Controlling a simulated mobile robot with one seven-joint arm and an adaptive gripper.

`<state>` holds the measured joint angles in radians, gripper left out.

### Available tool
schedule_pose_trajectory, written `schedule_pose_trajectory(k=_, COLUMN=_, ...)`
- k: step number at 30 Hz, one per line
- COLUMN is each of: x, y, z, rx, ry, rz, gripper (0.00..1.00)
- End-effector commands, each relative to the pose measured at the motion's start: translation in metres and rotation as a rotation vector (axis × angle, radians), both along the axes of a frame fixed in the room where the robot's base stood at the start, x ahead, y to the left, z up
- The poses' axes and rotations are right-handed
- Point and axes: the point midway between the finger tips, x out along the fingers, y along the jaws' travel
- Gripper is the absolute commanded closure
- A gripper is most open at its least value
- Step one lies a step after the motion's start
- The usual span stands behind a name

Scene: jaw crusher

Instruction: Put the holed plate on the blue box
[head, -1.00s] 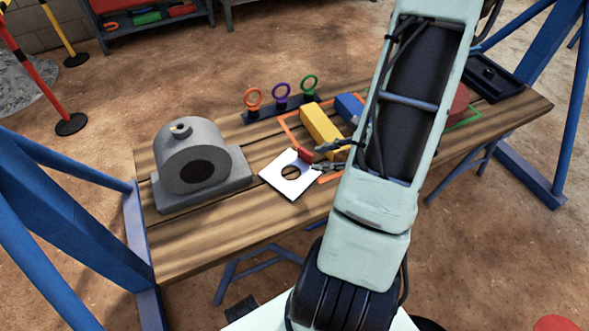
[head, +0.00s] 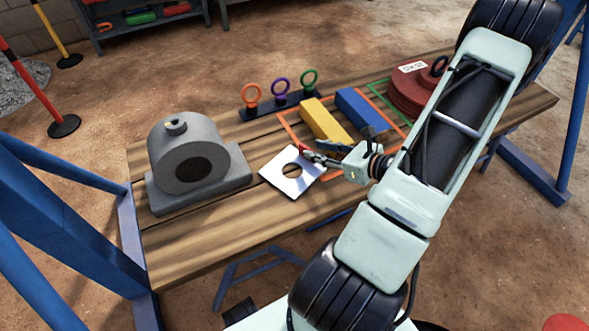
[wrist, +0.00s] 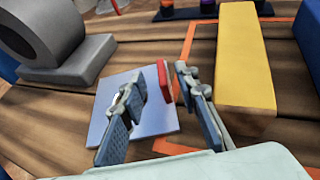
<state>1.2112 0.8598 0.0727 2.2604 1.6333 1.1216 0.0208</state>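The holed plate (head: 290,188) is a white square with a round hole, lying flat on the wooden table. In the wrist view the plate (wrist: 160,118) is partly covered by my left finger, which hides most of its hole. The blue box (head: 357,112) lies to the right of a yellow box; its edge shows at the right of the wrist view (wrist: 308,38). My gripper (head: 320,155) is over the plate's right side. In the wrist view my gripper (wrist: 162,78) is open, with a small red piece (wrist: 164,84) seen between the fingers. I cannot tell whether the fingers touch anything.
The yellow box (head: 325,120) is close to the gripper's right in the wrist view. A grey machine casting (head: 215,185) stands left of the plate. A rack with coloured rings (head: 281,104) is behind. Red discs (head: 408,92) stand at the right. The front left tabletop is clear.

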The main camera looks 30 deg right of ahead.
Motion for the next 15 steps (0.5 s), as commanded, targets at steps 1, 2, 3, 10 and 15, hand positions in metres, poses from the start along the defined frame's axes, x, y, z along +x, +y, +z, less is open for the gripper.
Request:
schedule_pose_trajectory(k=1, x=0.006, y=0.002, z=-0.005, rx=0.000, ry=-0.001, rz=0.002, gripper=0.71)
schedule_pose_trajectory(k=2, x=0.010, y=0.003, z=-0.007, rx=0.001, ry=-0.002, rz=0.002, gripper=0.71)
schedule_pose_trajectory(k=3, x=0.015, y=0.005, z=-0.011, rx=0.001, ry=-0.002, rz=0.003, gripper=0.71)
schedule_pose_trajectory(k=10, x=0.039, y=0.012, z=-0.021, rx=0.001, ry=0.000, rz=0.002, gripper=0.71)
schedule_pose_trajectory(k=15, x=0.042, y=0.013, z=-0.021, rx=0.000, ry=0.000, rz=0.001, gripper=0.71)
